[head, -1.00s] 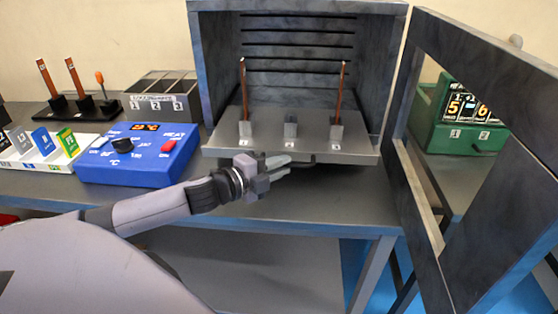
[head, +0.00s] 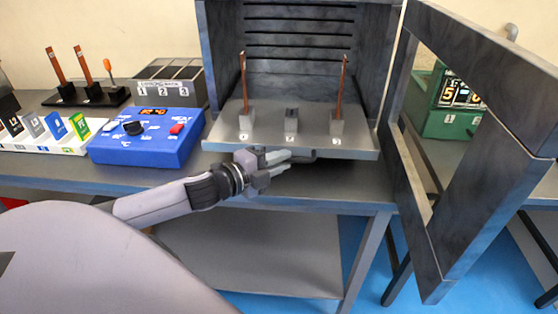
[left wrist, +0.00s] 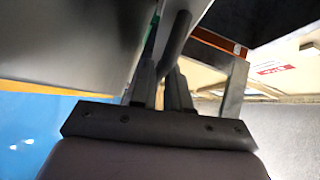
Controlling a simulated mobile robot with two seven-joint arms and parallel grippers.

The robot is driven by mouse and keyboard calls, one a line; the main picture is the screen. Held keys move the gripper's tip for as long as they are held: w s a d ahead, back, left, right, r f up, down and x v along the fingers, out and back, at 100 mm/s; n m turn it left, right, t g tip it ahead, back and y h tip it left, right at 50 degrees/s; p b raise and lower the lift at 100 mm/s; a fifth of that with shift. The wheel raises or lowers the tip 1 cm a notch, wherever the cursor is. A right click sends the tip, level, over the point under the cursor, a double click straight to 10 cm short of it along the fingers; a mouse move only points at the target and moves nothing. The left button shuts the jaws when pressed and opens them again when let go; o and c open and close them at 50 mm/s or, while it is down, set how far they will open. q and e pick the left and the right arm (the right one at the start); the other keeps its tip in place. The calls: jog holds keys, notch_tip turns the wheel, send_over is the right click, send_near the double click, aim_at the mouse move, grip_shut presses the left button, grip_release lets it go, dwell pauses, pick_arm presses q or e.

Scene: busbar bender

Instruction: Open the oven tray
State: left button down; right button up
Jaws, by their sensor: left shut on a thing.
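The oven tray (head: 290,147) is a grey metal plate that sticks out of the front of the open oven (head: 300,70). It carries three small holders, and copper-coloured bars (head: 243,82) stand in the left and right ones. My left gripper (head: 280,165) is at the tray's front edge, shut on the dark tray handle (head: 304,157). In the left wrist view the fingers (left wrist: 161,88) close around the dark handle bar (left wrist: 176,42). My right gripper is not in view.
The oven door (head: 480,130) stands open to the right. A blue heat control box (head: 145,138), a grey numbered bin (head: 168,85) and a rack with bars (head: 85,95) stand on the table at left. A green box (head: 445,110) shows through the door frame.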

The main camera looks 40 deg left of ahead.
pick_arm(q)
jog(key=c, duration=1.4)
grip_release()
jog(key=shift+c, duration=0.2)
jog(key=shift+v, duration=3.6)
jog(key=s+d+f+n+g, duration=0.2)
jog(key=s+d+f+n, duration=0.2)
jog(key=f, duration=0.3)
jog(key=s+d+f+n+g+y, duration=0.1)
jog(key=s+d+f+n, duration=0.4)
jog(key=d+f+n, duration=0.1)
jog(key=s+d+f+n+g, duration=0.2)
jog(key=s+d+f+n, duration=0.3)
jog(key=f, duration=0.5)
jog(key=shift+f+n+g+y, duration=0.3)
jog(key=shift+n+y, duration=0.1)
jog(key=shift+n, duration=0.5)
